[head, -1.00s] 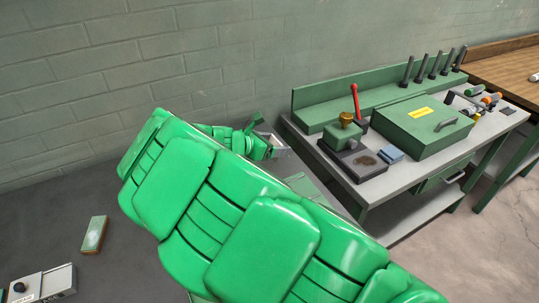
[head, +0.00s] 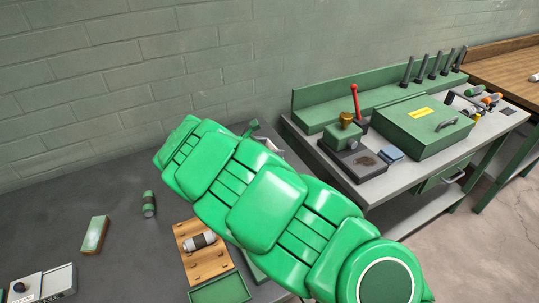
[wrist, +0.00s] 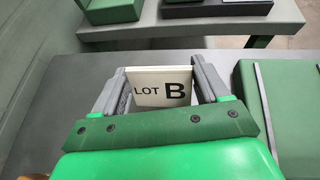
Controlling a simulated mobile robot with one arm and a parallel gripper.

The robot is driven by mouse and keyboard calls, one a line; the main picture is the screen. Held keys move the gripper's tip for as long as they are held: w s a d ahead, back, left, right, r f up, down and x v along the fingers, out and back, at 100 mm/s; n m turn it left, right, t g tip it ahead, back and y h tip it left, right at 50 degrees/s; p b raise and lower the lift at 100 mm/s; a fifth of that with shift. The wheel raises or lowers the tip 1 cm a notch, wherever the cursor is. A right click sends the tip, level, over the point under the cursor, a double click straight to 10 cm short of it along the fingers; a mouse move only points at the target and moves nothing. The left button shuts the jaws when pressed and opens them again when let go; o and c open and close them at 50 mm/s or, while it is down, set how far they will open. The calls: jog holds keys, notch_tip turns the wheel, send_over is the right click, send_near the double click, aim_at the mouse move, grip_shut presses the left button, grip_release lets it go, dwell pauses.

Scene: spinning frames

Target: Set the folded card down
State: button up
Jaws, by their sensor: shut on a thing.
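The printed face is turned toward the wrist camera. A grey tabletop (wrist: 70,90) shows beyond and around it; I cannot tell whether the card's lower edge touches anything. In the head view my green arm hides most of the gripper and the card.
On the dark table, a wooden rack (head: 207,263) with a grey-white cylinder, a green tray (head: 220,290), a dark green cylinder (head: 149,204) and a green-topped block (head: 94,234) lie left of my arm. A workbench (head: 375,187) with a green box (head: 422,125) stands right.

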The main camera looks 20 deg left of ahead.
jog(key=shift+f, duration=1.55)
jog(key=o, duration=1)
jog(key=shift+f, duration=0.15)
jog(key=shift+a+r, duration=0.1)
jog(key=shift+r, duration=0.1)
jog(key=v, duration=1.2)
